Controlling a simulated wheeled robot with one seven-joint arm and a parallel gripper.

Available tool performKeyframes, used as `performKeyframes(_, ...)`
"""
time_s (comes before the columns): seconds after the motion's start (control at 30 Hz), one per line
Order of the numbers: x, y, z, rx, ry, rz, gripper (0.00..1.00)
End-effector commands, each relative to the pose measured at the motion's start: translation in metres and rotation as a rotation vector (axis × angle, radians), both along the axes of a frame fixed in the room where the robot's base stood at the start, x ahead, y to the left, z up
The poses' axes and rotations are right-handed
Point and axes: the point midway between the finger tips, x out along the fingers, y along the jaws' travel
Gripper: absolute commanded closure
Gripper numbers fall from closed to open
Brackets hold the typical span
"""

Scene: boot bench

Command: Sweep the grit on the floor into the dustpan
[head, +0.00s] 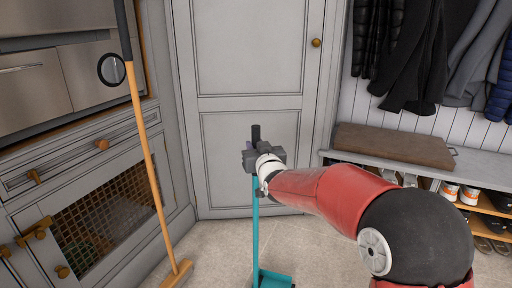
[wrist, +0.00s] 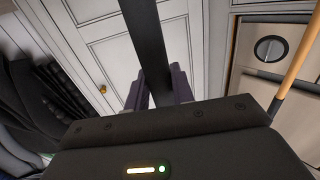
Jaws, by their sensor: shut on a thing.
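The dustpan is teal with a long upright handle (head: 255,225), and its pan (head: 274,280) is at the bottom edge of the head view, low by the floor. I cannot tell if it touches the floor. My gripper (head: 258,153) is shut on the dustpan's dark upper grip, which also shows between the fingers in the wrist view (wrist: 147,40). A broom (head: 146,150) with an orange shaft and black upper part stands tilted at left, its wooden head (head: 177,274) on the floor. It also shows in the wrist view (wrist: 296,68). I cannot make out any grit.
Grey cabinets with drawers (head: 85,150) and a mesh front line the left. A closed grey door (head: 250,50) is behind my gripper. A bench (head: 480,165) with shoes below and coats above is at right. Pale floor (head: 215,250) is open between broom and dustpan.

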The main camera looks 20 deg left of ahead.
Motion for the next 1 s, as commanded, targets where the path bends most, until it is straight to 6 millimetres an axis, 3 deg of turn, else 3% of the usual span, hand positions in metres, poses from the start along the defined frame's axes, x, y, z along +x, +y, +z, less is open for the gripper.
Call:
performKeyframes(0.8, 0.000, 0.000, -0.010, 0.001, -0.004, 0.000, 1.00)
performKeyframes(0.83, 0.000, 0.000, -0.009, 0.001, -0.004, 0.000, 0.72)
performKeyframes(1.0, 0.000, 0.000, -0.009, 0.001, -0.002, 0.000, 0.51)
